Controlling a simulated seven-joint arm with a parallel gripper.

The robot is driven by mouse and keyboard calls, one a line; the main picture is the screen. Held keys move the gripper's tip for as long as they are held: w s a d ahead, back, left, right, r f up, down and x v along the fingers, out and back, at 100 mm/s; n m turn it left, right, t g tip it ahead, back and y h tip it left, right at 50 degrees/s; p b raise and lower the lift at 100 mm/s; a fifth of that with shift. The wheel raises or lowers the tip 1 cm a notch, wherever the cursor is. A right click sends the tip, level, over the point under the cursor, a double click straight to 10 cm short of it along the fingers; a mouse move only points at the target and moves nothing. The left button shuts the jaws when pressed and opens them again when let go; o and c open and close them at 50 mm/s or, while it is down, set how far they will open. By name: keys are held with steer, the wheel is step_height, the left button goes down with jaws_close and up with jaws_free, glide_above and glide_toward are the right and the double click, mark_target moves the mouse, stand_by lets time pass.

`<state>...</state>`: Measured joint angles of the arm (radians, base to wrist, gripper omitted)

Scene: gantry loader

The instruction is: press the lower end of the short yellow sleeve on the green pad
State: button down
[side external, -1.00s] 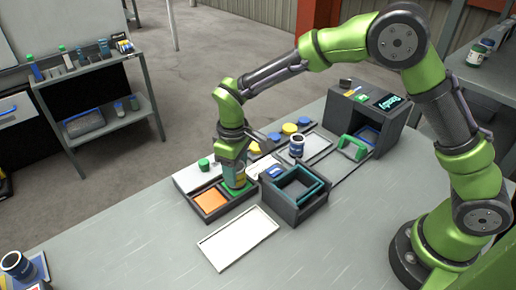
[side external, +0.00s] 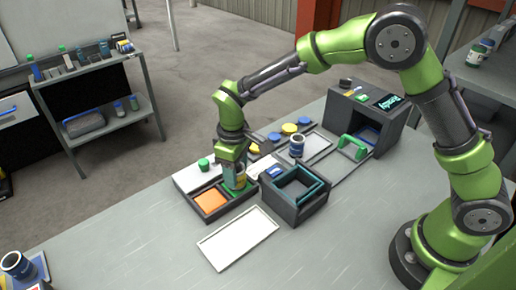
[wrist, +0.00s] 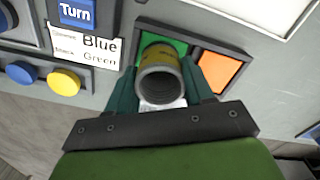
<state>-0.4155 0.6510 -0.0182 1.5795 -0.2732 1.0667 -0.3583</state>
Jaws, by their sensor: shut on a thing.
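My gripper (side external: 236,172) is over the dark two-section tray (side external: 221,211) and points down. In the wrist view, its two teal fingers (wrist: 163,95) are shut on the short yellow sleeve (wrist: 160,57), one on each side. I see into the sleeve's grey, ridged open upper end. The green pad (wrist: 178,46) shows beyond and beside the sleeve, in the section next to the orange pad (wrist: 214,72). The sleeve's lower end is over the green pad but hidden, so I cannot tell whether it touches. In the side view the fingers cover most of the sleeve.
A dark open box (side external: 296,204) stands close to the right of the tray. A white flat tray (side external: 238,239) lies in front. Blue and yellow round pieces (side external: 289,128) lie farther back.

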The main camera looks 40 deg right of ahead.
stand_by(0.3)
step_height(320, 180, up, 6)
stand_by(0.7)
